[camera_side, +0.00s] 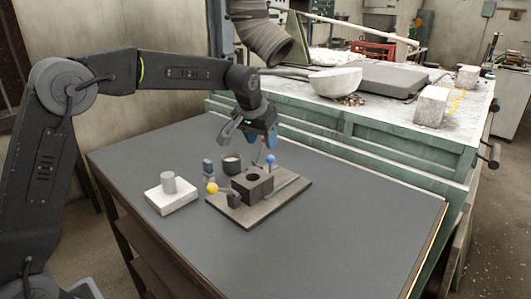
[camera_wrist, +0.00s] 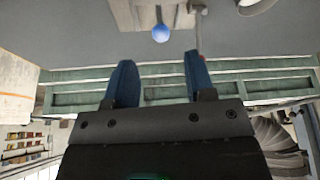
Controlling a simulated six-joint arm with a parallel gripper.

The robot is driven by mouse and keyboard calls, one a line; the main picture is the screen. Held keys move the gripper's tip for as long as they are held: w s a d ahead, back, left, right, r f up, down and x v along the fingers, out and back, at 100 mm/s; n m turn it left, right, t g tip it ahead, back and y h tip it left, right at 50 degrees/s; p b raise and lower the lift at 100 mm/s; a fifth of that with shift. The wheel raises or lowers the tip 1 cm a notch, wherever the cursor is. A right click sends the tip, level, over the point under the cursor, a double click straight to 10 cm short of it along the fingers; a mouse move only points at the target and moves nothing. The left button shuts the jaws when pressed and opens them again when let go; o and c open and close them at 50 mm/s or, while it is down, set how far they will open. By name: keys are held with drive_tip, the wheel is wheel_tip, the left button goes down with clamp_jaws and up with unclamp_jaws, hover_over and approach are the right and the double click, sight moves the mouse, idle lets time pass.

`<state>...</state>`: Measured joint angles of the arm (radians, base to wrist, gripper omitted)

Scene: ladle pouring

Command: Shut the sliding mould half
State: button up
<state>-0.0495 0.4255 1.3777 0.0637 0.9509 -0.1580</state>
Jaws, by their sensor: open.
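The dark mould (camera_side: 252,184), a block with a round opening on top, stands on a brown base plate (camera_side: 284,201) on the dark table. A blue ball knob (camera_side: 270,159) stands behind the block, and a yellow ball knob (camera_side: 211,188) is at its left front. I cannot tell which knob belongs to the sliding half, nor how wide any gap is. My gripper (camera_side: 260,141) is above and behind the mould, its blue fingers apart and empty. In the wrist view, the blue knob (camera_wrist: 161,33) lies beyond the fingertips (camera_wrist: 158,58), roughly centred between them, not held.
A dark cup (camera_side: 231,163) and a small blue-grey piece (camera_side: 207,167) stand left of the mould. A white block (camera_side: 171,201) with a grey cylinder (camera_side: 168,182) is further left. The green bench (camera_side: 370,132) stands behind. The table's front and right are clear.

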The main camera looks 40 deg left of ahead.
drive_tip(key=shift+v, duration=1.65)
drive_tip(key=s+d+r+m, duration=0.1)
drive_tip(key=s+r, duration=0.1)
drive_tip(key=s, duration=0.6)
drive_tip(key=s+d+r, duration=0.1)
drive_tip(key=s+r, duration=0.1)
drive_tip(key=s, duration=0.6)
drive_tip(key=s+f, duration=0.3)
drive_tip(key=s, duration=0.5)
drive_tip(key=s+d+f+m+t, duration=0.1)
drive_tip(key=s+f, duration=0.3)
drive_tip(key=s, duration=0.4)
drive_tip(key=shift+s+d+h, duration=0.2)
drive_tip(key=shift+s+h, duration=0.1)
drive_tip(key=shift+h, duration=0.1)
